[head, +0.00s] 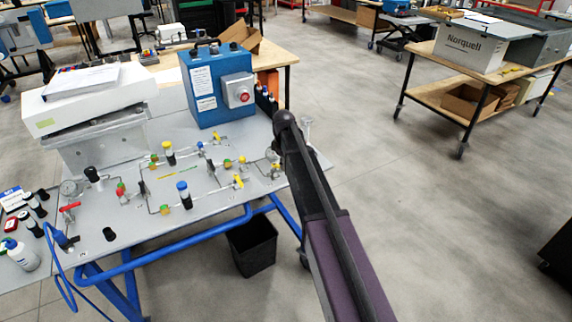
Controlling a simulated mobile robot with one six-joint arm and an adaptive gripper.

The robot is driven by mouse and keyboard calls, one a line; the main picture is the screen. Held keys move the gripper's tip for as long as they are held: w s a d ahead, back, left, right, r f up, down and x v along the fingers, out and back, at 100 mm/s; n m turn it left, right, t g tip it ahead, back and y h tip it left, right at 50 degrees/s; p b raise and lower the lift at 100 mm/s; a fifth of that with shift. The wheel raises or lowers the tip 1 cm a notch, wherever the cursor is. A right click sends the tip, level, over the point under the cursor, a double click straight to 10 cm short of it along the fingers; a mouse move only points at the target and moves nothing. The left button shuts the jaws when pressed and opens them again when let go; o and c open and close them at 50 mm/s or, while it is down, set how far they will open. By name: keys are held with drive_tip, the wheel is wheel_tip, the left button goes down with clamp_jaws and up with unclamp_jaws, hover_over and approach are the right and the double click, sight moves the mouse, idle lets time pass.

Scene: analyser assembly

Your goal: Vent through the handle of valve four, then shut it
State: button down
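The grey panel (215,195) on the blue-framed cart carries thin metal tubing and several small valves. Small yellow handles show at the right, one near the front (238,181) and another near the back (218,137). A red handle (69,207) is at the left. No valve numbers are legible, so I cannot tell which is valve four or whether it is open. My arm comes up from the bottom and covers the panel's right edge. My gripper cannot be made out; it seems hidden behind the arm.
A blue box (215,90) with a red knob stands at the back of the cart. A white case (88,98) is at the left. A black bin (253,246) stands on the floor below. The floor to the right is open up to a wooden cart (425,52).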

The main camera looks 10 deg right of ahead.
drive_tip(key=shift+d, duration=0.2)
drive_tip(key=shift+a, duration=0.2)
idle(0.4)
drive_tip(key=shift+s+a+m, duration=0.1)
drive_tip(key=shift+a+m, duration=0.05)
drive_tip(key=shift+m, duration=0.45)
drive_tip(key=m, duration=0.2)
drive_tip(key=shift+s+a+m, duration=0.3)
drive_tip(key=shift+a, duration=0.05)
drive_tip(key=shift+s+a+m, duration=0.15)
drive_tip(key=shift+a+m, duration=0.15)
drive_tip(key=shift+m, duration=0.7)
drive_tip(key=shift+s+a+m, duration=0.1)
drive_tip(key=shift+a+m, duration=0.2)
drive_tip(key=shift+m, duration=0.7)
